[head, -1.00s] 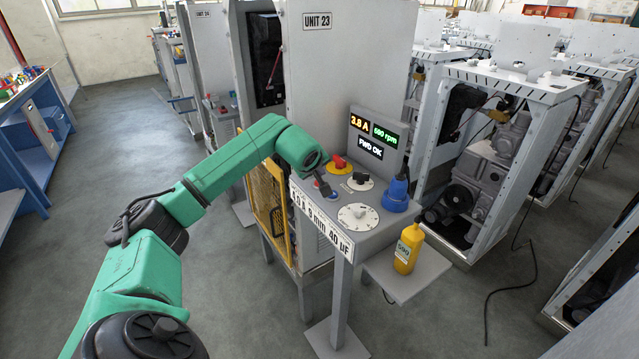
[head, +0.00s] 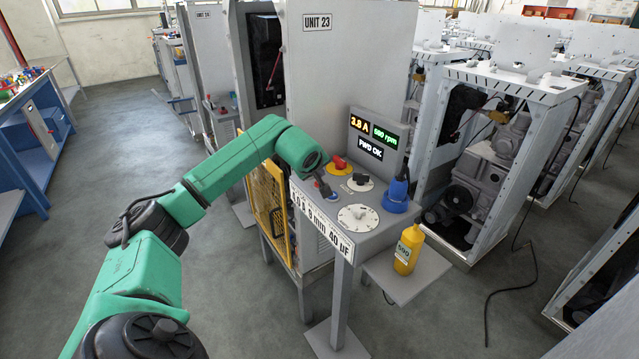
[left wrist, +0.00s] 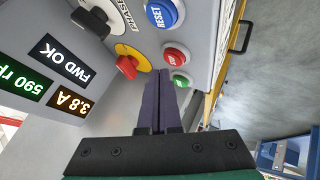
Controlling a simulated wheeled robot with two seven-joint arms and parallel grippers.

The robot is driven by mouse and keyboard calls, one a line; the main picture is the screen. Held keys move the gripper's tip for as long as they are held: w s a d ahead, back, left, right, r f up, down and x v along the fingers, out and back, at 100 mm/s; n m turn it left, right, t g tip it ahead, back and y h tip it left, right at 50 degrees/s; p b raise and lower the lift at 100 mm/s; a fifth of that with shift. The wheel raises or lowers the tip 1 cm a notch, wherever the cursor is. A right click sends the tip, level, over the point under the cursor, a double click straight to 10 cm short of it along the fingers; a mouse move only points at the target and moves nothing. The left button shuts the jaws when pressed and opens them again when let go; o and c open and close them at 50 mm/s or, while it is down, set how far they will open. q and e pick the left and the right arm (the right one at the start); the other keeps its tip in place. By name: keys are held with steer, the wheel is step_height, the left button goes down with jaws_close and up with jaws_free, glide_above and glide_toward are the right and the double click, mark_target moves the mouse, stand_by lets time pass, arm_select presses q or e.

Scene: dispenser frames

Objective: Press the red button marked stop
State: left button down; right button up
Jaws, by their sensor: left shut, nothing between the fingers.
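A red button (left wrist: 177,55) sits on the grey panel in the left wrist view, between a blue button marked RESET (left wrist: 165,12) and a green button (left wrist: 181,82). The red button's lettering is too small to read for sure. My left gripper (left wrist: 167,83) is shut and empty. Its fingertips are close to the red and green buttons; I cannot tell whether they touch. In the head view, my left gripper (head: 326,191) is over the left part of the console (head: 372,231), where my arm hides most of the buttons. My right gripper is not in view.
A red knob on a yellow plate (left wrist: 128,67) and a black knob (left wrist: 90,20) are beside the buttons. A lit display (head: 376,138) stands behind. A yellow bottle (head: 408,250) stands on a side shelf.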

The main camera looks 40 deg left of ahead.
arm_select(q)
steer(key=shift+f, duration=0.1)
stand_by(0.5)
steer(key=shift+f, duration=0.35)
steer(key=shift+f+b, duration=0.5)
steer(key=shift+b, duration=0.1)
stand_by(0.4)
steer(key=shift+r, duration=0.1)
steer(key=shift+r+p, duration=0.8)
step_height(320, 180, up, 5)
steer(key=p, duration=0.4)
steer(key=shift+r, duration=0.1)
